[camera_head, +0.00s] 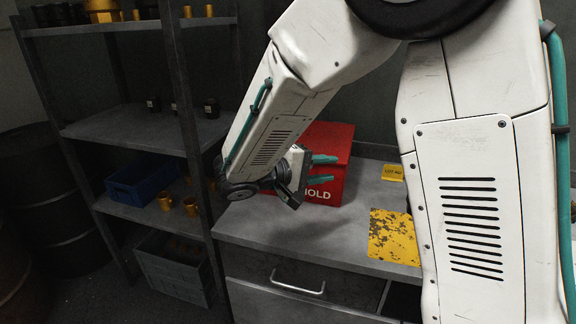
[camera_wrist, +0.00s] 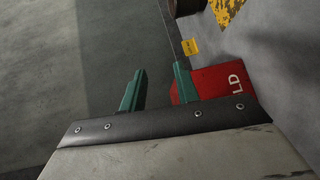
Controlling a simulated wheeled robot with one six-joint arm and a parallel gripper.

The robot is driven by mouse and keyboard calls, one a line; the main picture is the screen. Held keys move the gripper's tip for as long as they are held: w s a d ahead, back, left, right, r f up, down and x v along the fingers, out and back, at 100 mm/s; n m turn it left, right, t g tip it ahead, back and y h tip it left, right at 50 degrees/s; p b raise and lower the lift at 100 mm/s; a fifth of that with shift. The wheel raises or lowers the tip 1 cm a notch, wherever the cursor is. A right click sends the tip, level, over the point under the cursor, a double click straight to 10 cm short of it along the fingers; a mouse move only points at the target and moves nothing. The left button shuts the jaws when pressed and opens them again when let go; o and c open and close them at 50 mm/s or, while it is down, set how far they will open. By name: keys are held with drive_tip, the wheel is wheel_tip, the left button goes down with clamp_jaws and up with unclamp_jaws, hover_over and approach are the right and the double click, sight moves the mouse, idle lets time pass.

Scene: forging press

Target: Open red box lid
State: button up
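The red box (camera_head: 334,138) stands on the grey workbench behind my arm, with white lettering ending in "OLD" on its front. Its lid appears down, but my arm hides its left part. My gripper (camera_head: 331,169) is in front of the box, with its two teal fingers apart and nothing between them. In the wrist view the red box (camera_wrist: 212,80) lies at the right, partly behind the right finger of my gripper (camera_wrist: 159,70). I cannot tell whether that finger touches the box.
The workbench (camera_head: 270,225) has a yellow label (camera_head: 392,172) and a worn yellow patch (camera_head: 393,237) right of the box. A drawer with a handle (camera_head: 298,288) is below. A shelf rack at left holds a blue crate (camera_head: 128,190) and brass cylinders. Dark barrels stand far left.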

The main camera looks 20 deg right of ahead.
drive_tip(key=w+a+f+n+t+h, duration=0.1)
drive_tip(key=w+a+f+n+t, duration=0.4)
drive_tip(key=w+a+t, duration=0.5)
drive_tip(key=shift+m+g, duration=0.7)
drive_tip(key=shift+g, duration=0.1)
drive_tip(key=x, duration=0.4)
drive_tip(key=f+x, duration=0.1)
drive_tip(key=x, duration=0.1)
drive_tip(key=shift+s+d, duration=0.1)
drive_tip(key=shift+d, duration=0.2)
clamp_jaws()
